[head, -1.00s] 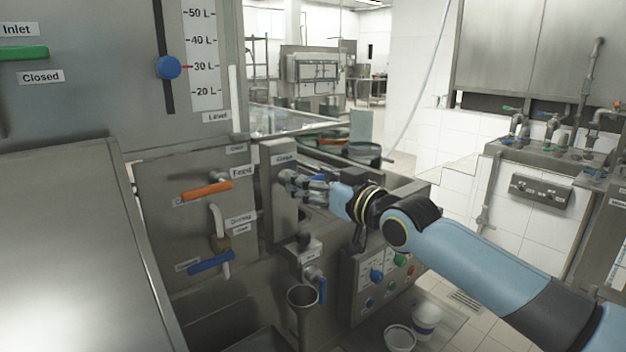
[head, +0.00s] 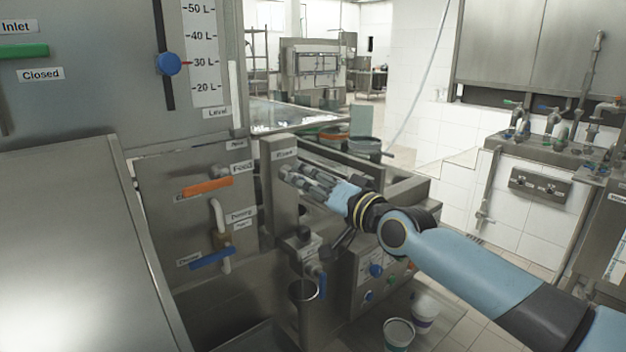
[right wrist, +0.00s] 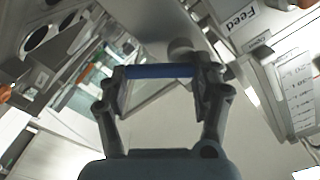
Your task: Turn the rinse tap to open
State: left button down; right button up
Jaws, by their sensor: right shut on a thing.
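The narrow upright steel panel (head: 284,205) carries a label at its top that seems to read Rinse. My right gripper (head: 289,173) reaches it from the right, with its fingertips close to the panel's upper part. In the right wrist view, a blue tap handle (right wrist: 160,71) lies crosswise between the two fingertips, and the gripper is shut on it. In the head view the fingers hide this handle, so I cannot tell its angle there. My left gripper is not in view.
To the left are an orange Feed handle (head: 207,187) and a blue lower handle (head: 212,258). A control box (head: 365,275) with knobs is under my forearm. White buckets (head: 398,334) stand on the floor.

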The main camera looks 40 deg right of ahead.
jog(key=shift+s+a+f+m+p, duration=0.1)
jog(key=shift+a+f+m, duration=0.2)
jog(key=shift+m, duration=1.35)
jog(key=shift+w+a+f+m+p, duration=0.1)
jog(key=shift+a+f+m, duration=0.15)
jog(key=shift+m, duration=1.45)
jog(key=shift+s+a+f+m+p, duration=0.1)
jog(key=shift+a+f+m, duration=0.2)
jog(key=shift+m, duration=1.35)
jog(key=o, duration=1.2)
jog(key=shift+r, duration=0.1)
